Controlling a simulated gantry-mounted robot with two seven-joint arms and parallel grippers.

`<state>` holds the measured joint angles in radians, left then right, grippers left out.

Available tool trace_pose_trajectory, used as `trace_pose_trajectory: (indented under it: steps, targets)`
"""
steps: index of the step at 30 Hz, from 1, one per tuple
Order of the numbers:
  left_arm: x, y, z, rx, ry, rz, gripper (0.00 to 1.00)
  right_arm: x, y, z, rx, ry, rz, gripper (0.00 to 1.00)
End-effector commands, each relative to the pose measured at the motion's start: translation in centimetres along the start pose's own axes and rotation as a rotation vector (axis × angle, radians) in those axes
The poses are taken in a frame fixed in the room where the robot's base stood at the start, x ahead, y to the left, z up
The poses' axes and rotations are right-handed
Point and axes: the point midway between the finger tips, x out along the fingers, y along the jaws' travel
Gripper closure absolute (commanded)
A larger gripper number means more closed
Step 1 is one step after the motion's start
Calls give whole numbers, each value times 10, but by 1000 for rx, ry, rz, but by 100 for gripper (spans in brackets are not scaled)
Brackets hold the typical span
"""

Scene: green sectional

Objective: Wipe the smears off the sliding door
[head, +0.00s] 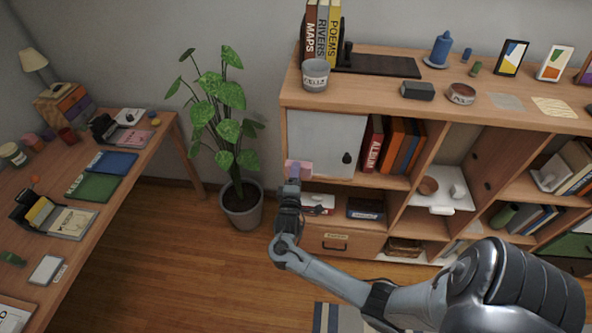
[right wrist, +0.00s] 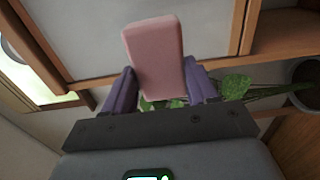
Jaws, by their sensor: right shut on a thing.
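The pale grey-white sliding door (head: 327,143) closes the left upper compartment of the shelf unit, with a dark oval finger pull (head: 347,158) near its right edge. No smears stand out clearly on the part I see. My right gripper (head: 294,179) is shut on a pink sponge (head: 299,169), which overlaps the door's lower left corner in the head view. In the right wrist view the sponge (right wrist: 157,58) stands between the purple fingers of the gripper (right wrist: 162,88), in front of the pale door panel (right wrist: 95,38). I cannot tell whether it touches. My left gripper is not in view.
A potted plant (head: 240,204) stands just left of the shelf unit, close to my right gripper. A grey cup (head: 315,75) and several books (head: 322,35) stand on the top above the door. A wooden panel (head: 490,160) covers another compartment. A desk (head: 140,137) is at left.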

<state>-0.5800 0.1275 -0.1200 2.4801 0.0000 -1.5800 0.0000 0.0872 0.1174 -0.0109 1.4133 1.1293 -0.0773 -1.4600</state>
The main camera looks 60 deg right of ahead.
Motion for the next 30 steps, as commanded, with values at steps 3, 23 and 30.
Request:
trace_pose_trajectory:
  steps: [3, 23, 30]
  targets:
    - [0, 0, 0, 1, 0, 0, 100, 0, 0, 0, 0, 0, 0, 71]
    - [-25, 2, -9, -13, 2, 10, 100, -28, 2, 0, 0, 0, -1, 71]
    - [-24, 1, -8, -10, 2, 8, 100, -30, 0, 0, 0, 0, 0, 71]
